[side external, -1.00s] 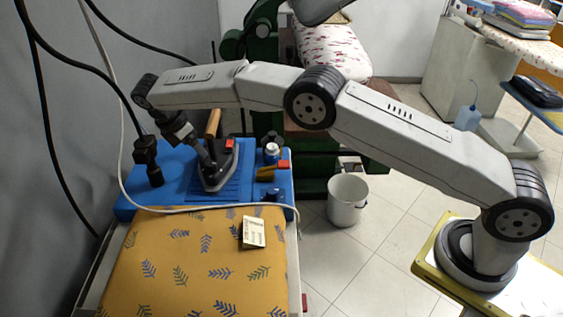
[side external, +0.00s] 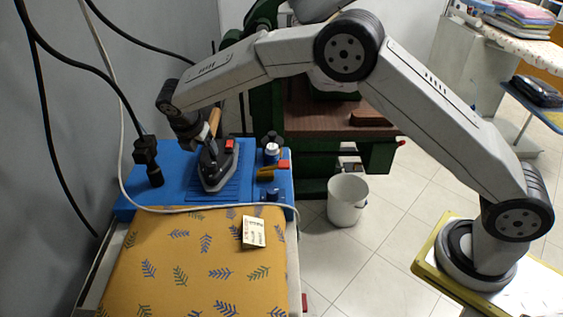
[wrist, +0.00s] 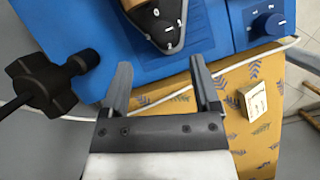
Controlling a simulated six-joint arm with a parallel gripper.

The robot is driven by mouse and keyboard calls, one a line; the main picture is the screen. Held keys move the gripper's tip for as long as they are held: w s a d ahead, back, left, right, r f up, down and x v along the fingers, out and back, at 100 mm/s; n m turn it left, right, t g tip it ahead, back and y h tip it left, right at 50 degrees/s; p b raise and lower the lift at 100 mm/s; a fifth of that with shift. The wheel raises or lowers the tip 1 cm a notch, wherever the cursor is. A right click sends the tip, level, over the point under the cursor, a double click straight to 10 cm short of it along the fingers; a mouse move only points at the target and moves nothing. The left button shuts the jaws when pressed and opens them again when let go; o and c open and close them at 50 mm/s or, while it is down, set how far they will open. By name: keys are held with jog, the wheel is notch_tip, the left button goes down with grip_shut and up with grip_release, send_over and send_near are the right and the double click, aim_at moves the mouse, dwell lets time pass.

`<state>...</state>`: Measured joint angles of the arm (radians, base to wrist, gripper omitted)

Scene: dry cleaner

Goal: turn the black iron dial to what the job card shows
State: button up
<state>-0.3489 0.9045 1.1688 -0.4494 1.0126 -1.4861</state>
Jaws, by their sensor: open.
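The black iron (side external: 215,168) stands on the blue station (side external: 132,203), with a wooden handle and a red part on it. The wrist view shows its front end (wrist: 158,25) at the top edge, with pale marks; its dial cannot be told apart clearly. The job card (side external: 254,232) lies on the patterned yellow cloth. It also shows in the wrist view (wrist: 257,101), its print too small to read. My gripper (wrist: 161,76) is open and empty, its fingers apart on the near side of the iron's tip. In the side view its fingertips are hard to make out against the iron.
A blue knob (wrist: 269,25) sits on the station right of the iron. A white cord (side external: 180,209) crosses the station's front edge. A black fitting (wrist: 45,83) stands at the left. A small bottle (side external: 271,152) stands at the station's right.

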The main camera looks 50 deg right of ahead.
aim_at(211, 163)
jog(key=shift+s+n, duration=0.4)
jog(key=shift+n, duration=0.2)
jog(key=shift+d+f, duration=0.1)
jog(key=shift+x, duration=3.8)
jog(key=shift+w, duration=0.15)
grip_shut()
